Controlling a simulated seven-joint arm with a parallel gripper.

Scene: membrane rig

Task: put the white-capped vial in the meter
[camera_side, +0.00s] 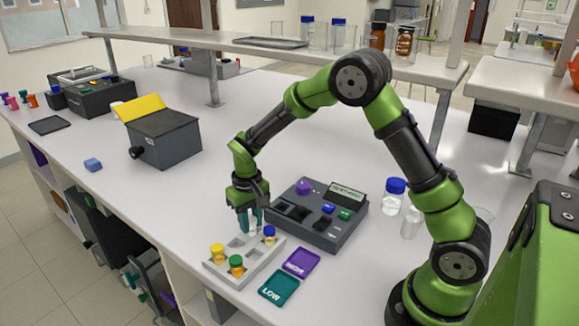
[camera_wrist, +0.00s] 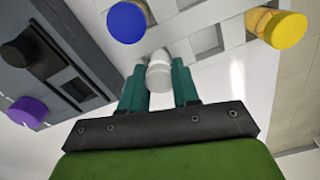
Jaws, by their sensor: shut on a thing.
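My gripper (camera_side: 250,222) is shut on the white-capped vial (camera_wrist: 159,72), with one teal finger on each side of it. In the side view the fingers hang over the back edge of the grey rack (camera_side: 216,268). The fingers mostly hide the vial there, and I cannot tell how far it is clear of the rack. The meter (camera_side: 338,235) is a dark grey box just right of the gripper, with a purple knob (camera_side: 304,187), a display (camera_side: 347,196), blue and green buttons, and dark openings on its left part. The meter also shows in the wrist view (camera_wrist: 70,28).
The rack holds a yellow-capped vial (camera_side: 217,252), a green-capped vial (camera_side: 236,264) and a blue-capped vial (camera_side: 269,234). A purple card (camera_side: 301,262) and a teal "LOW" card (camera_side: 279,287) lie in front of the meter. Bottles (camera_side: 394,195) stand right of it.

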